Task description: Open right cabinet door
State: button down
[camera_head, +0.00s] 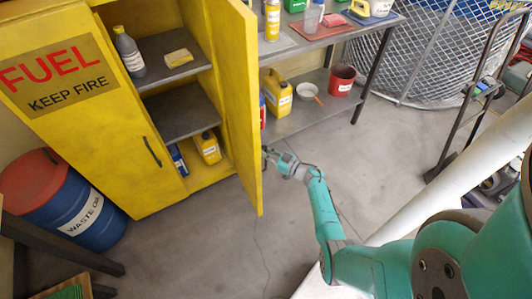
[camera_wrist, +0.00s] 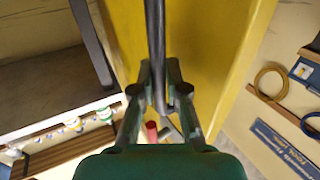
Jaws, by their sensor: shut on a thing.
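The yellow fuel cabinet (camera_head: 85,125) stands at the left in the head view. Its left door with the FUEL sign is shut. Its right door (camera_head: 238,95) stands swung well out from the front, so the shelves inside show. My gripper (camera_head: 270,158) is at the outer face of this right door, near its free edge. In the wrist view my gripper (camera_wrist: 160,85) is shut on the dark bar handle (camera_wrist: 156,35) of the yellow door (camera_wrist: 205,50), a finger on each side. In the head view the handle is mostly hidden.
A blue waste oil drum (camera_head: 75,205) with a red lid stands left of the cabinet. A workbench (camera_head: 325,35) with jugs and a red pot (camera_head: 341,80) stands behind the door. A wheeled cart (camera_head: 478,90) is at right. The floor (camera_head: 215,240) before the cabinet is clear.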

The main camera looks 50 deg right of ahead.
jog(key=shift+d, duration=0.3)
jog(key=c, duration=1.2)
grip_release()
jog(key=shift+s, duration=0.1)
jog(key=s, duration=0.4)
jog(key=s+d, duration=0.1)
jog(key=s, duration=0.6)
jog(key=shift+s+d, duration=0.4)
